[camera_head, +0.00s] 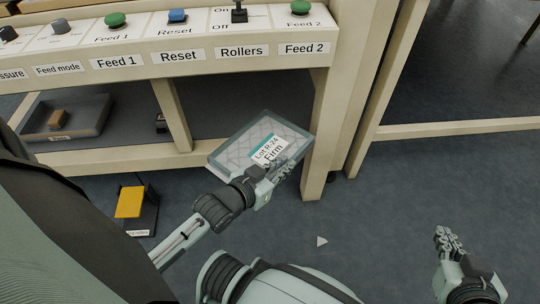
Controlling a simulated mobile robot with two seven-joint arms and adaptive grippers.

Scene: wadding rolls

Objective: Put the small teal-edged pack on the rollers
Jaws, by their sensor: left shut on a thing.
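A flat, see-through-wrapped pack (240,150) with a quilted face and greyish-teal edges is held tilted in front of the bench. Its white label with a teal band reads "Lot R-24 Firm". My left gripper (277,170) is shut on the near right edge of the pack, covering part of the label. My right gripper (449,241) is low at the right, over the floor, well apart from the pack. It holds nothing I can see, and its finger opening is unclear. The rollers themselves are not in view; only a panel label reading "Rollers" (242,52) shows.
A control panel (150,60) with green and blue buttons and a black On/Off switch (239,12) runs along the top. A grey tray (90,117) with a brown block sits on the lower shelf. A bench leg (315,150) stands just right of the pack. Floor at right is mostly clear.

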